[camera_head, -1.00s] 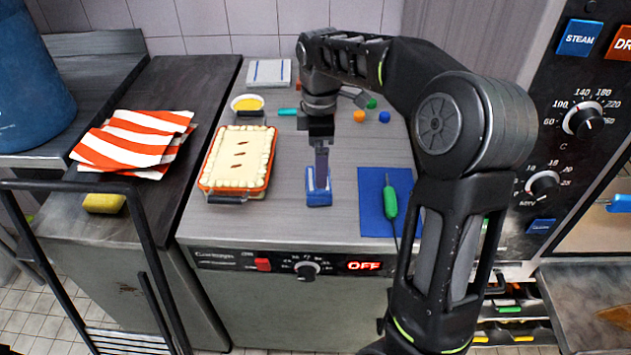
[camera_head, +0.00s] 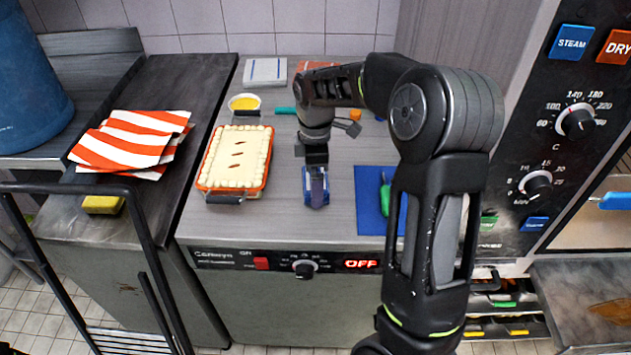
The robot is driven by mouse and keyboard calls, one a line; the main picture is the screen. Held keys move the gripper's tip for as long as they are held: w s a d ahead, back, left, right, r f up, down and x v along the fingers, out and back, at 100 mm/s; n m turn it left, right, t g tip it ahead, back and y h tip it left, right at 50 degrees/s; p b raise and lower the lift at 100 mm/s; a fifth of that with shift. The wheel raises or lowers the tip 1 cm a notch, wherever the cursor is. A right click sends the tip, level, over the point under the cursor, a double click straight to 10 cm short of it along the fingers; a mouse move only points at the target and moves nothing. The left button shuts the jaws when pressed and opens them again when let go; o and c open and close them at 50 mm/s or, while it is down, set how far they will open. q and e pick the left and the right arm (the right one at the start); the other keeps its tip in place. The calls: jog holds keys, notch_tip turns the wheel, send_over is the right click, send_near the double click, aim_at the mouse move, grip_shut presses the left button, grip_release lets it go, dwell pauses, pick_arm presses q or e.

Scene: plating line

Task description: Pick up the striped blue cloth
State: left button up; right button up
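A small white cloth with blue stripes (camera_head: 265,71) lies flat at the back of the grey counter, near the tiled wall. A small blue object (camera_head: 309,190) lies mid-counter, partly hidden by my gripper; I cannot tell whether it is cloth. My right gripper (camera_head: 316,188) points down at this blue object, and its fingers overlap it in the view. I cannot tell whether they are open or shut, or touching it. My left gripper is not in view.
A pie in an orange dish (camera_head: 236,160) stands left of my gripper, with a yellow bowl (camera_head: 245,103) behind it. A blue mat (camera_head: 370,205) with a green-handled tool (camera_head: 385,196) lies to the right, partly behind my arm. Orange-striped napkins (camera_head: 130,143) lie on the dark left counter.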

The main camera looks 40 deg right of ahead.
jog(key=shift+f, duration=0.35)
dwell(0.3)
jog(key=c, duration=1.1)
